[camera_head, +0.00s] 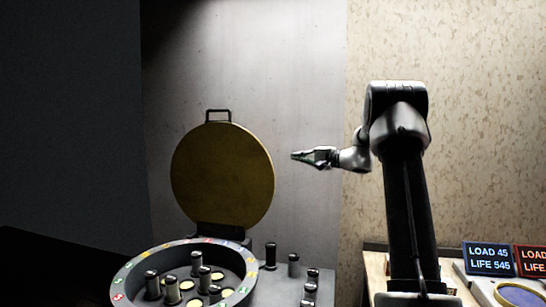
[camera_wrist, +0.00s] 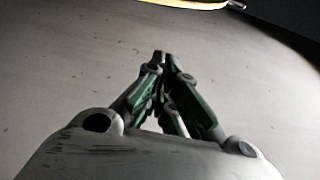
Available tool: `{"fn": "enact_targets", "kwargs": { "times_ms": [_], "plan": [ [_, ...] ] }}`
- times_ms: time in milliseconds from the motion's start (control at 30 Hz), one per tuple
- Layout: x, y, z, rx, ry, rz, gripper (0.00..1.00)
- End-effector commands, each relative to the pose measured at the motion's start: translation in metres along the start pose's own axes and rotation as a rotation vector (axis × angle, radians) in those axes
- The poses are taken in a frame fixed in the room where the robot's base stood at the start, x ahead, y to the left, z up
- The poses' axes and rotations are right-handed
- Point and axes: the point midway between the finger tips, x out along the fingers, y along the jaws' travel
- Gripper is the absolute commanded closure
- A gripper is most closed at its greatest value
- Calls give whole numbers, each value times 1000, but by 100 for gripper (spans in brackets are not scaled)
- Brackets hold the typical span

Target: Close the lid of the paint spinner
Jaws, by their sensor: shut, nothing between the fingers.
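The paint spinner's lid (camera_head: 222,178) is a round yellow-brown disc with a small dark handle (camera_head: 218,115) on its top edge. It stands open and upright on a hinge at the back of the spinner's round grey bowl (camera_head: 122,277). My gripper (camera_head: 296,156) is shut and empty, to the right of the lid and apart from it, pointing left at about the lid's upper-middle height. In the wrist view, my gripper (camera_wrist: 162,58) shows its closed fingertips against a grey wall. A bright yellow-edged curve (camera_wrist: 190,3), likely the lid's rim, shows at that view's top.
Several dark-capped cylinders (camera_head: 196,263) stand in the bowl, and others (camera_head: 271,255) stand on the grey surface to its right. At right, a bench holds a lit sign (camera_head: 488,257) and a round blue-topped item (camera_head: 519,294). Space between lid and gripper is clear.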

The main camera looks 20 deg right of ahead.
Motion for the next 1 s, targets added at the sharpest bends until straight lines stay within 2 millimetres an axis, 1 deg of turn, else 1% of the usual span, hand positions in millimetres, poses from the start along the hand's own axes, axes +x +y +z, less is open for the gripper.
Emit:
{"fn": "enact_targets", "kwargs": {
  "times_ms": [33, 167, 267, 500, 633, 700, 800, 1000],
  "plan": [
    [2, -3, 1, -7, -2, -15, 100],
    [11, -2, 2, -27, -6, -12, 100],
    [27, -1, 3, -25, -8, -10, 100],
    [79, -1, 4, -26, -9, -9, 100],
    [104, -2, 4, -26, -8, -9, 100],
    [96, -3, 17, -24, -5, -8, 100],
    [91, -2, 29, -24, -5, -8, 100],
    [87, -1, 40, -24, -5, -7, 100]
  ]
}}
